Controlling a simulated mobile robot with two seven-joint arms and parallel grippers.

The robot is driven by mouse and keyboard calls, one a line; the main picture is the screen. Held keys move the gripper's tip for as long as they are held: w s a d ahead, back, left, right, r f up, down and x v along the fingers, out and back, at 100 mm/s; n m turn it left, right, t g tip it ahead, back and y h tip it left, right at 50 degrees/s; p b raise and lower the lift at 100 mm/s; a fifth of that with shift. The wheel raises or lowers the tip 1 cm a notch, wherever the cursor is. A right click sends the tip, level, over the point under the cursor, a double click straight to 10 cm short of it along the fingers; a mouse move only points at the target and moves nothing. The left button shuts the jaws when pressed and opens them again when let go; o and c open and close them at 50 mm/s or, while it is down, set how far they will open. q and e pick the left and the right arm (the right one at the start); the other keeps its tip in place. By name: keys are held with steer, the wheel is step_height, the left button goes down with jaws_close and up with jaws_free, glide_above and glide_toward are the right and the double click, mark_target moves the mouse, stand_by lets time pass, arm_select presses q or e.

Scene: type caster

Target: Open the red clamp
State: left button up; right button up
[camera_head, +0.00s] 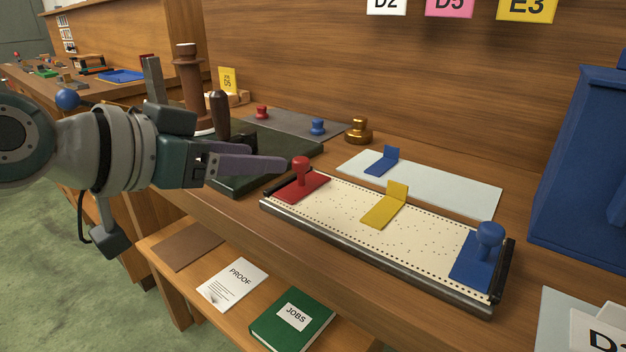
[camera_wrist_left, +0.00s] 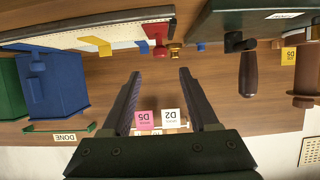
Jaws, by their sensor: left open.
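The red clamp (camera_head: 305,188), a flat red plate with an upright round knob, sits at the left end of a cream dotted board (camera_head: 340,213). It also shows in the wrist view (camera_wrist_left: 158,50). My left gripper (camera_head: 282,164) reaches in from the left, and its fingers point right. Its tips appear just left of the red knob in the head view, and whether they are level with it is unclear. In the wrist view its two fingers (camera_wrist_left: 160,75) are spread with nothing between them. My right gripper is not in view.
A blue clamp (camera_head: 478,262) is at the board's right end, and a yellow angled piece (camera_head: 385,210) lies mid-board. A dark press (camera_head: 240,172) with a wooden handle stands left, close to the arm. A brass weight (camera_head: 358,131) and blue box (camera_head: 590,170) stand behind.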

mark_target(300, 159)
arm_select(q)
steer(key=shift+w+d+f, duration=0.25)
steer(key=shift+w+d, duration=0.05)
steer(key=shift+w, duration=0.2)
steer(key=b+x, duration=0.3)
steer(key=x, duration=0.5)
steer(key=shift+w+d+b, duration=0.25)
steer(key=shift+b, duration=0.1)
jaws_close()
